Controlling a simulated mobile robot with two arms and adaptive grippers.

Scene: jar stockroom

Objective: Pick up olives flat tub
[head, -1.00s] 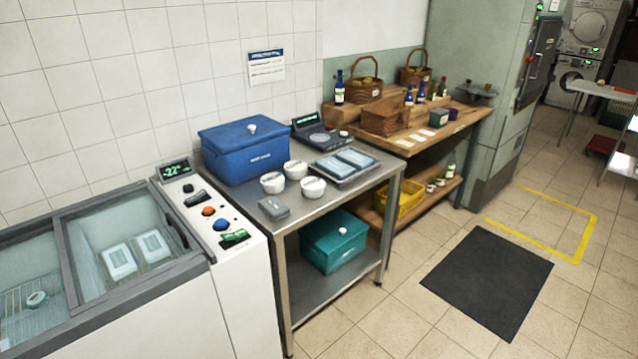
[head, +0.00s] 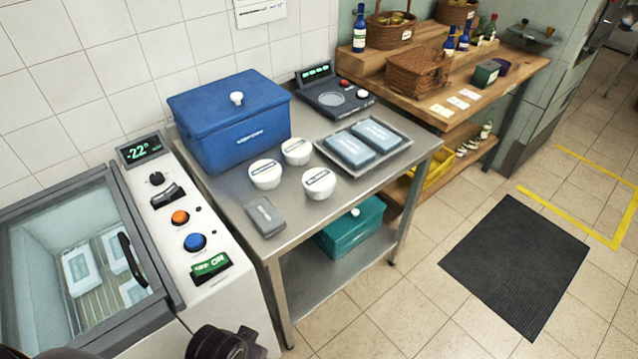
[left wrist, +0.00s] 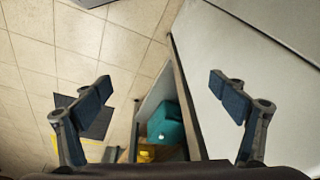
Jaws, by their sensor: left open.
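No label reading olives is legible, so I cannot tell which flat tub is the olives one. White flat tubs (head: 82,275) lie under the freezer's glass. My left gripper (left wrist: 160,97) is open and empty in the left wrist view, apart from any tub. A dark part of my arm shows at the head view's bottom edge. My right gripper is not in view.
The steel table (head: 230,205) holds a blue lidded box (head: 235,135), several white round tubs (head: 265,174) and a scale (head: 335,98). A teal box (head: 350,230) is on its lower shelf. The freezer (head: 60,225) stands left. Floor around the dark mat (head: 515,265) is clear.

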